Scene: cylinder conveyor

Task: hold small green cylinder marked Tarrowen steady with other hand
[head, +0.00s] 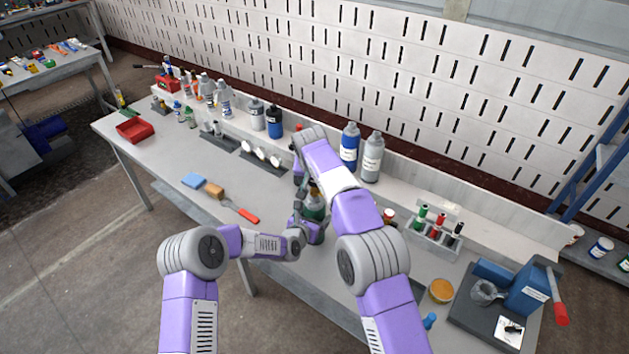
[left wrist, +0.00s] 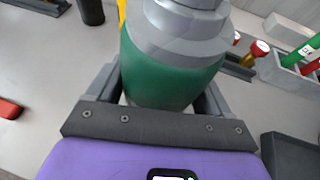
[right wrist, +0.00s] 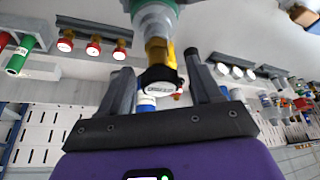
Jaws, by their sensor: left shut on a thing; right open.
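The green cylinder (head: 315,209) stands upright on the workbench, partly hidden by my arms. In the left wrist view its green body (left wrist: 172,75) and grey stepped shoulder fill the space between the fingers. My left gripper (head: 306,226) is shut on its body. The right wrist view shows its brass-coloured valve (right wrist: 158,52) with a black labelled knob (right wrist: 160,84). My right gripper (right wrist: 160,68) is open, with its fingers on either side of the valve and knob and gaps visible. No name can be read on the cylinder.
A rack (head: 432,233) of small green, red and black cylinders stands to the right. Blue and grey bottles (head: 349,147) stand behind my right arm. A red-handled brush (head: 240,210) and a blue block (head: 193,180) lie left. The bench's left front is mostly clear.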

